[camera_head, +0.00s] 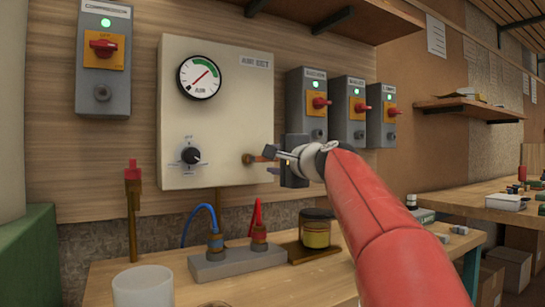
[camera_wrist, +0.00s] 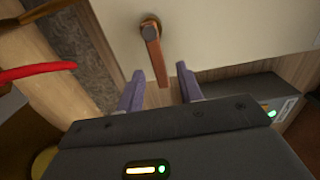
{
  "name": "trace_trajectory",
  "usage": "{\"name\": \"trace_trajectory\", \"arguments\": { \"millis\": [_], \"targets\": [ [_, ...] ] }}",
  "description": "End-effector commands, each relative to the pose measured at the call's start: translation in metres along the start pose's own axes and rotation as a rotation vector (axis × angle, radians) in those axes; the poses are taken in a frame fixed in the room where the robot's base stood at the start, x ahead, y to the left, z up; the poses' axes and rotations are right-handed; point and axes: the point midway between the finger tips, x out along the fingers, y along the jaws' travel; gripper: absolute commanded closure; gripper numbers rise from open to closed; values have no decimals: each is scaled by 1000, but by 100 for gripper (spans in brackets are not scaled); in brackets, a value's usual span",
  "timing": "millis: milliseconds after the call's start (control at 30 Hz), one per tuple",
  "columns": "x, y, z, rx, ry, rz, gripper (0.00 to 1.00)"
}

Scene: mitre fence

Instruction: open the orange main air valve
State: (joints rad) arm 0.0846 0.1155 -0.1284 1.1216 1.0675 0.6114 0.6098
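The orange valve lever (camera_wrist: 155,58) hangs from a round brass pivot on the pale panel in the wrist view. In the head view the orange valve (camera_head: 254,158) shows small at the lower right of the pale air box (camera_head: 215,110), partly hidden by my gripper. My gripper (camera_head: 274,160) is at the lever from the right. In the wrist view my gripper (camera_wrist: 160,86) is open, with the free end of the lever between its two purple fingers. A gap shows on each side of the lever, so the fingers appear not to press on it.
Switch boxes with red knobs (camera_head: 307,104) are on the wall just right of my gripper. Below, a grey block (camera_head: 237,262) with blue and red hoses, a yellow-and-black jar (camera_head: 315,232) and a white cup (camera_head: 143,288) stand on the bench. A red-topped pipe (camera_head: 133,205) stands left.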

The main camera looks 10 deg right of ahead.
Motion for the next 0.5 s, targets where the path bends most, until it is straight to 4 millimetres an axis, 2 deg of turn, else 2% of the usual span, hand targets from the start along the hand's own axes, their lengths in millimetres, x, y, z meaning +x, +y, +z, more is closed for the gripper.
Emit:
{"name": "trace_trajectory", "arguments": {
  "millis": [100,367,500],
  "targets": [
    [8,0,0,-1,0,0,64],
    [9,0,0,-1,0,0,64],
    [8,0,0,-1,0,0,81]
  ]
}}
